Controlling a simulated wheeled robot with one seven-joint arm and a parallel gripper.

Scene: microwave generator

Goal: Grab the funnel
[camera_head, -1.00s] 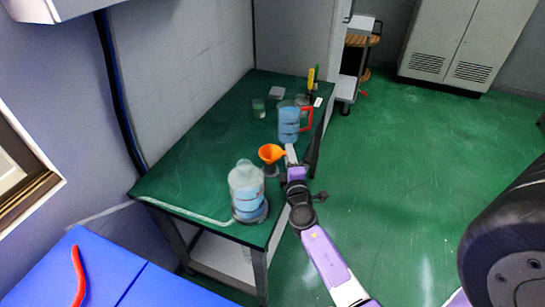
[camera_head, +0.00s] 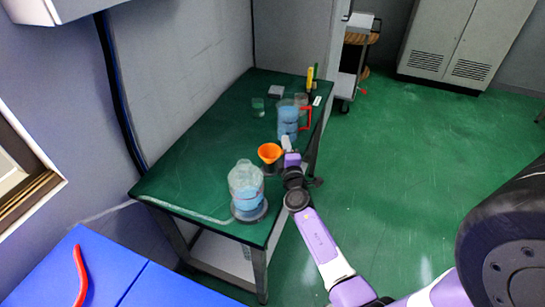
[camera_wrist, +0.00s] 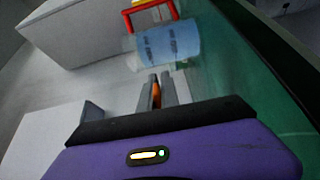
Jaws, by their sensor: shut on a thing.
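The orange funnel (camera_head: 269,153) is over the green table, between the jug with the red handle and the large clear bottle. Its wide mouth faces up in the head view. My gripper (camera_head: 282,151) reaches it from the right side. In the wrist view a narrow orange strip of the funnel (camera_wrist: 156,96) shows between the two grey fingers (camera_wrist: 162,90), which are shut on it. Most of the funnel is hidden there. I cannot tell whether it is clear of the dark round piece under it.
The blue jug with red handle (camera_head: 288,120) stands just behind my gripper; it fills the top of the wrist view (camera_wrist: 168,45). The clear bottle (camera_head: 245,187) stands in front. A small glass (camera_head: 258,106) is farther back. The table's left part (camera_head: 195,160) is clear.

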